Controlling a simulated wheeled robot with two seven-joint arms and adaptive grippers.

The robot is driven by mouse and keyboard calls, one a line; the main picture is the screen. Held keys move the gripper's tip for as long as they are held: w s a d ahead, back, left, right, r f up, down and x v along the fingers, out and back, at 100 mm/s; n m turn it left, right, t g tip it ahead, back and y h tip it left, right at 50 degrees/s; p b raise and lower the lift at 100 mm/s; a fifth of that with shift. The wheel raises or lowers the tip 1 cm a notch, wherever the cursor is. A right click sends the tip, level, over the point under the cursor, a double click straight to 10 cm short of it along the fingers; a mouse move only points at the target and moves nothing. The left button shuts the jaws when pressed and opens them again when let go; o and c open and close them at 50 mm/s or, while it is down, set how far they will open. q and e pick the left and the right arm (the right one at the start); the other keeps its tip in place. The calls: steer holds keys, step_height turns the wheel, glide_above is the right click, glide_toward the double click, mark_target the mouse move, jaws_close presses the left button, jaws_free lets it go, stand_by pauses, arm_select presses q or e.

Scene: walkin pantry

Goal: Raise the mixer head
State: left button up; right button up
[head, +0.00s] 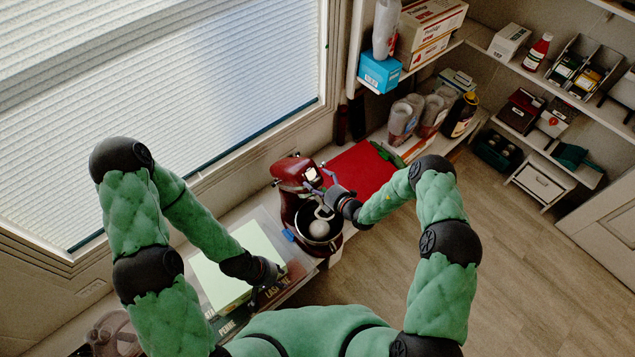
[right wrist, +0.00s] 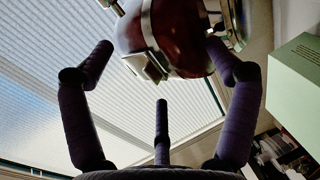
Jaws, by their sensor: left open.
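The red stand mixer stands on the counter by the window, its red mixer head (head: 294,171) over the back of its base. The dark bowl (head: 319,226) sits in front and below, its opening partly in view with a pale round thing inside. My right gripper (head: 322,191) is beside the front of the mixer head, above the bowl. In the right wrist view its fingers (right wrist: 160,75) are spread, with the mixer head (right wrist: 178,35) beyond them; I cannot tell whether one finger touches it. My left gripper (head: 272,280) is open and empty, low over boxes left of the mixer.
A pale green box (head: 232,268) lies left of the mixer. A red mat (head: 360,170) lies behind it to the right. Jars and bottles (head: 425,115) stand farther along the counter. Stocked shelves (head: 545,90) line the right wall. The wood floor (head: 545,270) at right is clear.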

steer(key=v, duration=1.1)
steer(key=shift+s, duration=0.25)
steer(key=shift+d+r, duration=0.1)
steer(key=shift+d, duration=0.05)
steer(key=s+a+n+g+y, duration=0.3)
steer(key=s+a+n+g, duration=0.5)
steer(key=s, duration=0.3)
steer(key=s+a+f+n+g+h, duration=0.15)
steer(key=s+n+g, duration=0.35)
steer(key=s+n, duration=0.6)
steer(key=s+d+f+n+g+h, duration=0.3)
steer(key=s+d+n+h, duration=0.3)
steer(key=n, duration=0.7)
steer(key=w+n+t, duration=0.1)
steer(key=n, duration=0.3)
steer(key=w+r+n+t, duration=0.1)
steer(key=n, duration=0.3)
steer(key=w+d+n+t, duration=0.1)
steer(key=n+t, duration=0.1)
steer(key=n, duration=0.2)
steer(key=shift+w+d+r+n+h, duration=0.1)
steer(key=shift+w+r+n+h, duration=0.15)
steer(key=shift+w+n, duration=0.1)
